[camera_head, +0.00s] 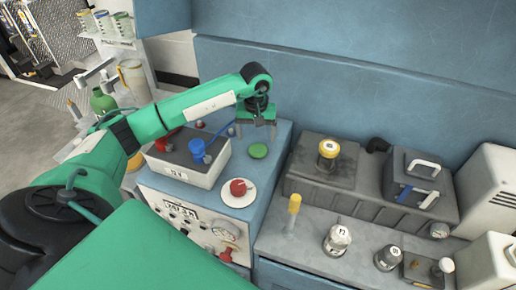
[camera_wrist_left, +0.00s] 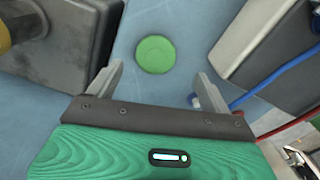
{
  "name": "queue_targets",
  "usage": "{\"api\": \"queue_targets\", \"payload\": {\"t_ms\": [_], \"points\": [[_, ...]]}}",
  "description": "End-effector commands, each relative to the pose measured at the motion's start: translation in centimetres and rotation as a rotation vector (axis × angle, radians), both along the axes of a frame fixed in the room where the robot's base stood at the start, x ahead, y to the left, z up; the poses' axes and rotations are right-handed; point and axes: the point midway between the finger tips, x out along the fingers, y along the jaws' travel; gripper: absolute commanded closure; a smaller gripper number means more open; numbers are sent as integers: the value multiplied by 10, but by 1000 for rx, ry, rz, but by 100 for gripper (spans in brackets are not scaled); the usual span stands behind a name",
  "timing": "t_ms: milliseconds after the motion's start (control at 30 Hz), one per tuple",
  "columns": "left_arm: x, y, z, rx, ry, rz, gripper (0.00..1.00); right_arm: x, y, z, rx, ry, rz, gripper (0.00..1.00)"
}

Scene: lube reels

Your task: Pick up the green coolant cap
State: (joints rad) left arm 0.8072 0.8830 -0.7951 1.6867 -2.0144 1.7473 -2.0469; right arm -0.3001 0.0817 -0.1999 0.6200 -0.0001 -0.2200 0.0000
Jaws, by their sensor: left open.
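The green coolant cap (camera_head: 258,151) is a small flat green disc lying on the blue top of the cabinet (camera_head: 275,140). In the left wrist view the cap (camera_wrist_left: 155,54) lies beyond the fingertips, roughly midway between them. My left gripper (camera_head: 256,127) is open and empty, pointing down just behind the cap and apart from it. Its two fingers (camera_wrist_left: 158,82) also show in the left wrist view, spread to either side of the cap. My right gripper is in neither view.
Blue cabinet surface is bare around the cap.

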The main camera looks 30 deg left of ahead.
Motion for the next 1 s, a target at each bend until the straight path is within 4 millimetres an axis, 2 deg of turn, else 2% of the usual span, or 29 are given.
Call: {"api": "queue_targets", "payload": {"t_ms": [267,400,533,833,867,1000], "points": [[1,-2,-19,-3,3,1,18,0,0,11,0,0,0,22],[5,-4,-39,-2,4,2,18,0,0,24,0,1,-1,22],[5,-4,-57,-2,3,1,18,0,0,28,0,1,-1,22],[6,-3,-64,-2,-1,0,18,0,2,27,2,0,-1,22],[6,-3,-64,-2,-1,0,20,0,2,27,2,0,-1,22],[6,-3,-64,-2,-1,0,47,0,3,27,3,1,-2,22]]}}
